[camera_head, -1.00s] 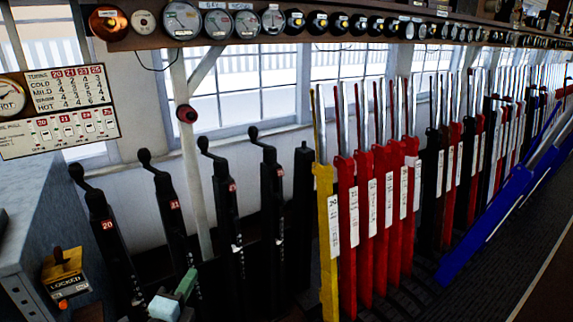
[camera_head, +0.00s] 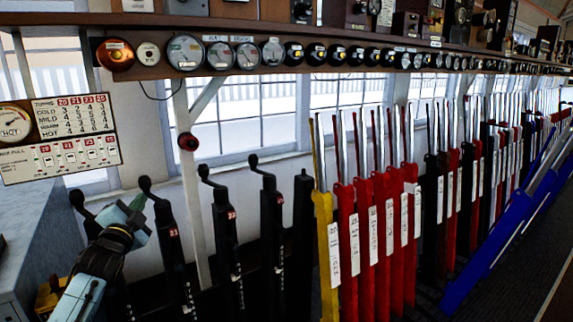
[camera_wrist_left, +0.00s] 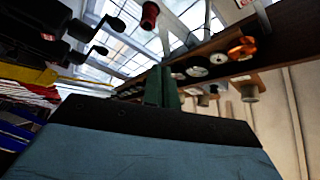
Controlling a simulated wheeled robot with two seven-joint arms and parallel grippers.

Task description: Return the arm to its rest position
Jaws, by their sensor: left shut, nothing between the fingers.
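My left arm comes in at the lower left of the head view. Its left gripper (camera_head: 137,203) is raised in front of the leftmost black crank-handled lever (camera_head: 78,200), hiding most of it. The green fingers are shut and empty; they also show closed together in the left wrist view (camera_wrist_left: 163,88). I cannot tell whether the gripper touches that lever. More black crank-handled levers (camera_head: 172,230) stand to the right of the gripper, apart from it in the picture. My right gripper is not in view.
A yellow lever (camera_head: 327,250) and a row of red levers (camera_head: 365,245) stand further right, with blue levers (camera_head: 490,255) leaning out. A shelf of round instruments (camera_head: 185,52) runs above. A grey cabinet (camera_head: 35,240) and a yellow-black lock box (camera_head: 50,292) are at left.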

